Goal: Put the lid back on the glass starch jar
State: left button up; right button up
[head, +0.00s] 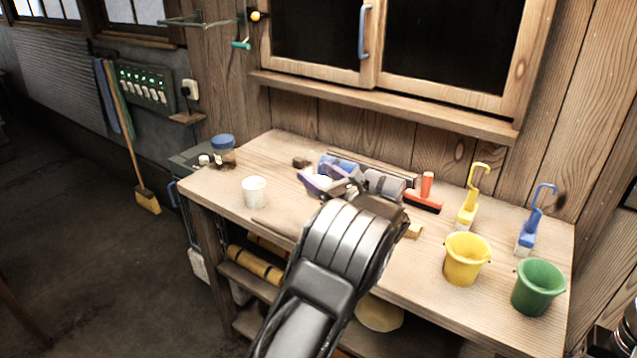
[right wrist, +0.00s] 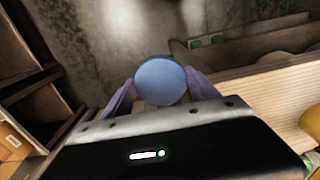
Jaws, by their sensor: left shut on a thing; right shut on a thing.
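My left gripper (head: 326,184) is over the middle of the workbench in the head view, its purple fingers shut on a small whitish thing (head: 320,181). This looks like the open top of the starch jar, but my wrist and fingers hide most of it. In the right wrist view my right gripper (right wrist: 158,92) is shut on a round blue lid (right wrist: 160,79), whose flat face is toward the camera. My right gripper is not clearly visible in the head view. What lies beneath the lid is hidden.
A white cup (head: 254,192) stands at the bench's left. A blue-capped jar (head: 222,150) stands behind it. Rollers (head: 385,184) and a red-handled brush (head: 424,194) lie behind my left wrist. Yellow (head: 467,260) and green (head: 538,288) buckets stand at the right.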

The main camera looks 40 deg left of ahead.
dwell(0.4)
pick_arm(q)
jog(key=o, duration=1.2)
grip_shut()
jog(key=shift+d, duration=0.1)
pick_arm(e)
jog(key=shift+d, duration=0.1)
